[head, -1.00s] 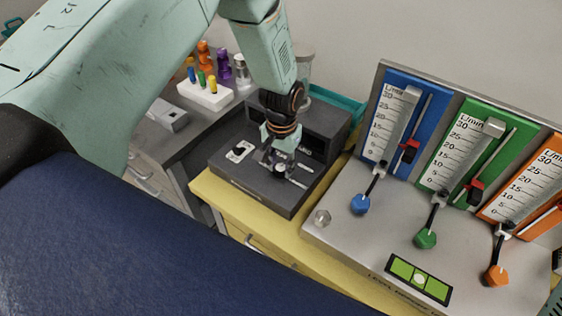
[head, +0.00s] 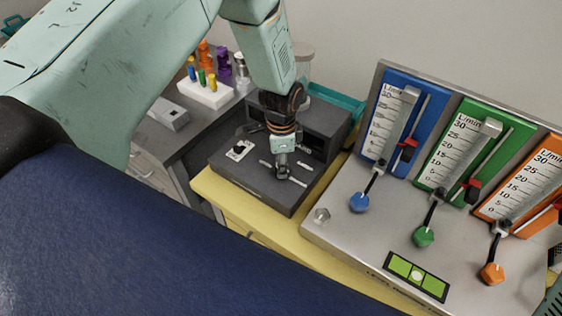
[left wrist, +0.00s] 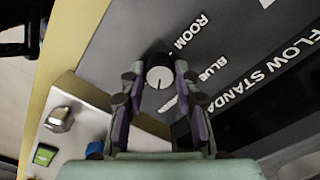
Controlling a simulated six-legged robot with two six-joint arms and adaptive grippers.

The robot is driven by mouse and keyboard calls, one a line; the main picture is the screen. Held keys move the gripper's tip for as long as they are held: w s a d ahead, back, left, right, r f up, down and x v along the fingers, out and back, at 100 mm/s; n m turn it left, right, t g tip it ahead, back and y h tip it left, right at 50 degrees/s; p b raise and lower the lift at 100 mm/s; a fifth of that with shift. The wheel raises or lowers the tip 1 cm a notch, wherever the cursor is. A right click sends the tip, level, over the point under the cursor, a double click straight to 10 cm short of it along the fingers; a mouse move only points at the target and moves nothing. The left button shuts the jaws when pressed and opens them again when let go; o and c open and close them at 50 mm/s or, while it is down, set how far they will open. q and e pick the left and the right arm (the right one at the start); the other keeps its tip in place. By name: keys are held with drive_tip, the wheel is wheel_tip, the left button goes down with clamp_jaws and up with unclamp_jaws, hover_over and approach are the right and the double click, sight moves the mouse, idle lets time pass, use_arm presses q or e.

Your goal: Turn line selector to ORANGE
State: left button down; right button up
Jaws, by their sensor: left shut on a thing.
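The line selector is a small round knob (left wrist: 159,77) with a pale face and a thin dark mark, on the dark grey flow standard box (head: 232,172). In the left wrist view the labels ROOM (left wrist: 191,34) and BLUE (left wrist: 212,69) show beside it. A further label nearer the gripper is mostly hidden by a finger, and I cannot read ORANGE. My left gripper (head: 283,174) points down at the box top and is shut on the knob, one finger on each side. My right gripper is not in view.
A metal panel (head: 340,222) with blue, green and orange flow meters stands to the right. A white block with coloured pegs (head: 205,95) is behind left. The box rests on a yellow cabinet (head: 212,190). A teal tray (head: 335,99) lies behind it.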

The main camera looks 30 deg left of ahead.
use_arm(q)
drive_tip(key=m, duration=0.6)
drive_tip(key=shift+m, duration=0.4)
idle(0.4)
drive_tip(key=c, duration=1)
unclamp_jaws()
drive_tip(key=shift+r, duration=0.1)
wheel_tip(320, 180, up, 12)
drive_tip(key=shift+s+f, duration=0.1)
